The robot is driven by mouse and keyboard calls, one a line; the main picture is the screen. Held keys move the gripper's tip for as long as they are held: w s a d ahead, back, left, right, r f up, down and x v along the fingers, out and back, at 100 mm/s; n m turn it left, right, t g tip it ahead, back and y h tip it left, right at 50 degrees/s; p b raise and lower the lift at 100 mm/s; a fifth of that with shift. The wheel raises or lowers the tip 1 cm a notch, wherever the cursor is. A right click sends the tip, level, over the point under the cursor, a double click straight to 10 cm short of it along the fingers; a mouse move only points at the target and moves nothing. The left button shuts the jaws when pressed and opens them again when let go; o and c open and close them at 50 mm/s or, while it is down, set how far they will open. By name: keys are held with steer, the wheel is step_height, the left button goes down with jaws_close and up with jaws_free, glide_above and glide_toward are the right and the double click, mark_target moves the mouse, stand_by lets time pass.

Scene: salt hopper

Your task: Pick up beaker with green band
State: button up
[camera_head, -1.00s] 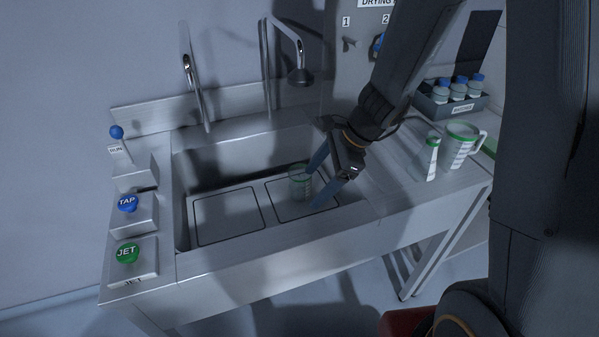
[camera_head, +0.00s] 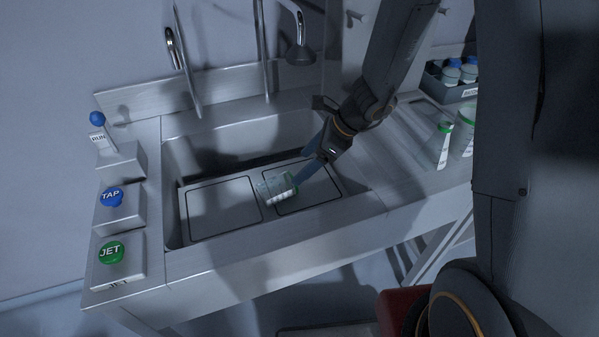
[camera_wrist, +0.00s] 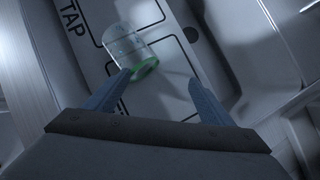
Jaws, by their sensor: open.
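The clear beaker with a green band (camera_head: 270,187) is in the sink, on the outlined panels of its floor. It leans over or lies on its side; I cannot tell which. In the wrist view the beaker (camera_wrist: 125,45) lies ahead and left of centre, its green end toward my gripper. My gripper (camera_wrist: 160,79) is open with two blue fingers. The left fingertip is at the green band, seemingly touching it. The right fingertip is well clear, and the beaker is not between the fingers. In the head view my gripper (camera_head: 302,178) reaches down into the sink from the right.
The sink's front rim (camera_head: 290,245) and walls surround the beaker. TAP (camera_head: 111,196) and JET (camera_head: 111,252) buttons are at left. A faucet (camera_head: 299,50) hangs behind. A green-topped bottle (camera_head: 444,148), a green-rimmed jug (camera_head: 466,138) and a bottle rack (camera_head: 452,90) stand on the right counter.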

steer(key=shift+p+x, duration=0.85)
steer(key=shift+x, duration=2.35)
steer(key=shift+w, duration=0.1)
jaws_close()
jaws_free()
